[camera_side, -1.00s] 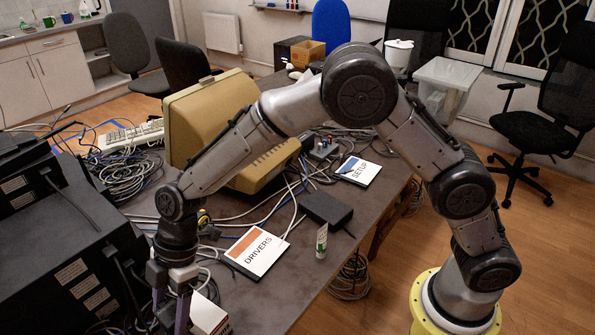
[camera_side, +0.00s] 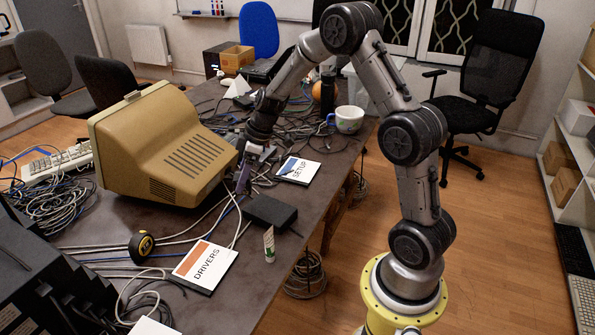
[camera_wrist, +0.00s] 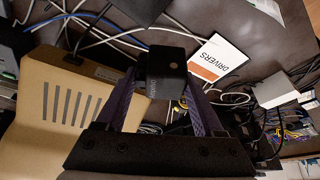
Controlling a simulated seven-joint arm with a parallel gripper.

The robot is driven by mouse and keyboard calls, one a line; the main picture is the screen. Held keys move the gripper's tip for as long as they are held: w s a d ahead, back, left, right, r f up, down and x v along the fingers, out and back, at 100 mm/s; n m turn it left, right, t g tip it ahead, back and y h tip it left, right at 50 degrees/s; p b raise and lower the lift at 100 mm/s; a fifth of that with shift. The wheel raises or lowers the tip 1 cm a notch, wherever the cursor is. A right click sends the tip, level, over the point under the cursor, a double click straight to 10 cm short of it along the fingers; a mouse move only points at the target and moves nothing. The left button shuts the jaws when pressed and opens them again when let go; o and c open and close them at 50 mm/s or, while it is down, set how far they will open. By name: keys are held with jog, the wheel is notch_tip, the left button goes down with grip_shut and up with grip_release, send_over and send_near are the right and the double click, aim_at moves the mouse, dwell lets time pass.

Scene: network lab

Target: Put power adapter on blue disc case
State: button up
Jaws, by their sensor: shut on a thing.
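My gripper (camera_wrist: 163,100) is shut on a black block-shaped power adapter (camera_wrist: 166,72), held between its purple fingers in the wrist view. In the side view my gripper (camera_side: 243,182) hangs beside the front right of the beige monitor, and the adapter cannot be made out clearly there. The blue disc case (camera_side: 297,171), a flat white case with a blue band and the word SETUP, lies on the table just right of my gripper. Nothing is seen lying on it. I cannot make it out in the wrist view.
The beige monitor (camera_side: 165,150) stands close on the left. A black box (camera_side: 269,211) and a small upright tube (camera_side: 268,244) are in front. The orange-banded DRIVERS case (camera_side: 205,265) and a tape measure (camera_side: 141,246) lie nearer. Cables and a white mug (camera_side: 348,119) are behind.

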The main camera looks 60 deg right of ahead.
jog(key=s+d+r+m+h, duration=0.1)
jog(key=s+d+m, duration=0.2)
jog(key=s+d, duration=0.5)
jog(key=s+d+m+h, duration=0.1)
jog(key=s+d+m, duration=0.25)
jog(key=d, duration=0.85)
send_near(293, 168)
jog(key=shift+w+a+f+n+t, duration=0.25)
jog(key=shift+w+f+t, duration=0.15)
jog(key=shift+w+f, duration=0.2)
jog(key=shift+f, duration=0.4)
jog(key=shift+d+f, duration=0.1)
jog(key=shift+f, duration=1.15)
jog(key=shift+f, duration=0.2)
jog(key=o, duration=1.5)
jog(key=shift+o, duration=0.2)
